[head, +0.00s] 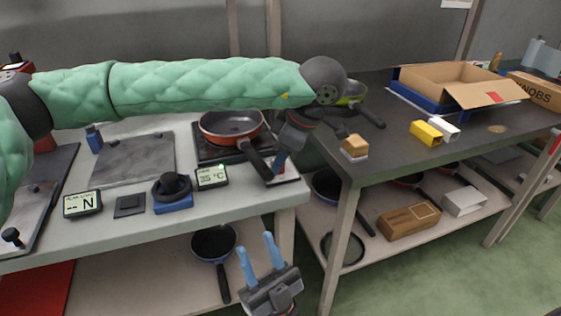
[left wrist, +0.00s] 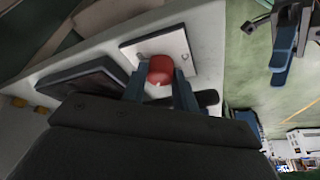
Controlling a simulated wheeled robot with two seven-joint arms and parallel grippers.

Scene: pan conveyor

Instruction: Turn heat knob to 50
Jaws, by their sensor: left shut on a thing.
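The heat knob is a red knob on a pale square plate (head: 289,177) at the right front corner of the left table. In the left wrist view the red knob (left wrist: 161,69) sits between my left fingers, on its white plate (left wrist: 180,45). My left gripper (head: 280,164) reaches down over it and is shut on it; in the head view it hides most of the knob. A small display (head: 211,177) left of the knob seems to read 35 °C. My right gripper (head: 257,257) is open and empty, low in front of the table, with its blue fingers apart.
A red pan (head: 231,124) stands on the black burner, its handle (head: 257,161) beside my left gripper. A force display (head: 82,204) and a blue-based black object (head: 172,190) stand left. The dark table at right holds an open cardboard box (head: 440,76) and blocks (head: 427,133).

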